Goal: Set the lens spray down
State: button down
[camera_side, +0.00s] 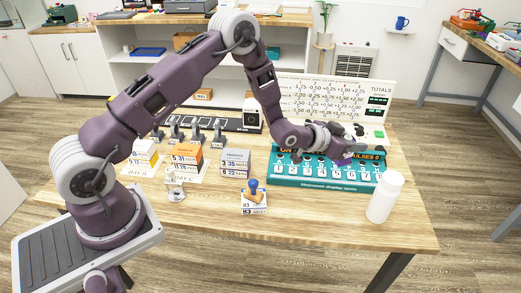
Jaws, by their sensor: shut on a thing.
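My gripper (345,152) is above the teal display tray (318,186) at the right of the table, pointing right and down. It is shut on a small violet thing (344,161), mostly hidden by the fingers. I cannot tell whether this is the lens spray, or whether it touches the tray. A plain white bottle (384,198) stands upright on the table to the right of the tray, apart from my gripper. No label shows on it.
The wooden table (315,222) is bare along its front right. A small stand with a blue-topped figure (253,189), price-marked boxes (235,163) and a row of small devices stand left of the tray. A white chart board (330,103) rises behind it.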

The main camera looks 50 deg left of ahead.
jog(key=w+a+r+n+y, duration=0.1)
jog(key=w+a+n+y, duration=0.2)
jog(key=a, duration=0.4)
jog(key=w+a+r+n+y, duration=0.1)
jog(key=w+a+n+y, duration=0.2)
jog(key=a, duration=0.4)
jog(key=s+a+n+g+y, duration=0.3)
jog(key=a+n+y, duration=0.1)
jog(key=a, duration=0.3)
jog(key=s+a+n+g+y, duration=0.2)
jog(key=a+n+y, duration=0.2)
jog(key=a, duration=0.3)
jog(key=s+a+f+n+g+y, duration=0.3)
jog(key=s+a+n+g, duration=0.4)
jog(key=s, duration=0.3)
jog(key=shift+g, duration=0.5)
jog(key=f, duration=0.3)
jog(key=s+f, duration=0.1)
jog(key=f, duration=0.6)
jog(key=shift+s+a+f, duration=0.2)
jog(key=shift+s+a, duration=0.05)
jog(key=shift+a, duration=0.1)
jog(key=shift+f, duration=0.15)
jog(key=c, duration=1.1)
grip_release()
